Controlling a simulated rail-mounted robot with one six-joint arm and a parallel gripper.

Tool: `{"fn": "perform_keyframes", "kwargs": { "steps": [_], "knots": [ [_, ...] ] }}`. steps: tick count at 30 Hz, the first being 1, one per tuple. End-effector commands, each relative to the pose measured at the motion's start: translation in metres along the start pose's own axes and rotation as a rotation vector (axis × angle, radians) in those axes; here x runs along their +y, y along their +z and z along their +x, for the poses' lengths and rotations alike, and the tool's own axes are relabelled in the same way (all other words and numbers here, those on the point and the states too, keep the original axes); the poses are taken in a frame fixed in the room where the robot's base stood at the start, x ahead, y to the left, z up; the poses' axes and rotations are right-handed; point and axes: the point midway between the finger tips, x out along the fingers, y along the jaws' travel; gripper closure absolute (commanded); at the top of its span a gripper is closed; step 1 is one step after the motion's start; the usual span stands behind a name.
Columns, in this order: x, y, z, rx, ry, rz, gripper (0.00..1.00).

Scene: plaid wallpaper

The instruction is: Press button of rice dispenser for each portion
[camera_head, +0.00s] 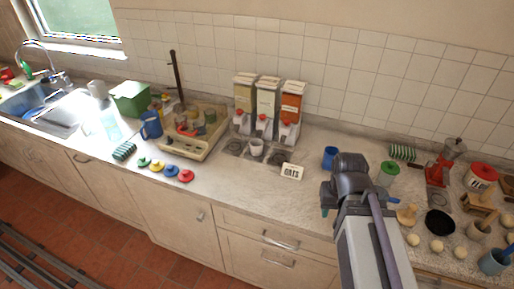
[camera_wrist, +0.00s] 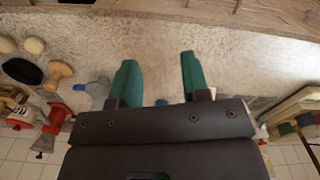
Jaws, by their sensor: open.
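Three dispensers stand side by side against the tiled wall in the head view: a left one with pale contents (camera_head: 244,93), a middle one with whitish contents (camera_head: 267,97), and a right one with orange contents (camera_head: 292,101). Each has a red part low on its front. I cannot tell for certain which holds rice. A white cup (camera_head: 257,148) stands below the middle dispenser. A small sign (camera_head: 291,171), apparently reading "OATS", stands in front of the right one. My gripper (camera_head: 325,201) is right of the sign, over the counter's front. Its teal fingers (camera_wrist: 158,76) are apart and empty in the wrist view.
A blue cup (camera_head: 329,157) stands behind my gripper. A green-lidded jar (camera_head: 387,174), a black bowl (camera_head: 439,222) and a red grinder (camera_head: 437,171) crowd the right. A beige tray (camera_head: 190,153) and coloured lids (camera_head: 170,170) lie left. Counter between sign and gripper is clear.

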Motion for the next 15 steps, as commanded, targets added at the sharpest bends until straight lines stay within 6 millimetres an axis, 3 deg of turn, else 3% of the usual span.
{"fn": "perform_keyframes", "kwargs": {
  "steps": [2,12,15],
  "knots": [
    [0.0000,0.0000,0.0000,0.000,0.000,0.000,0.65],
    [0.0000,0.0000,0.0000,0.000,0.000,0.000,0.98],
    [0.0000,0.0000,0.0000,0.000,0.000,0.000,1.00]
  ]
}}
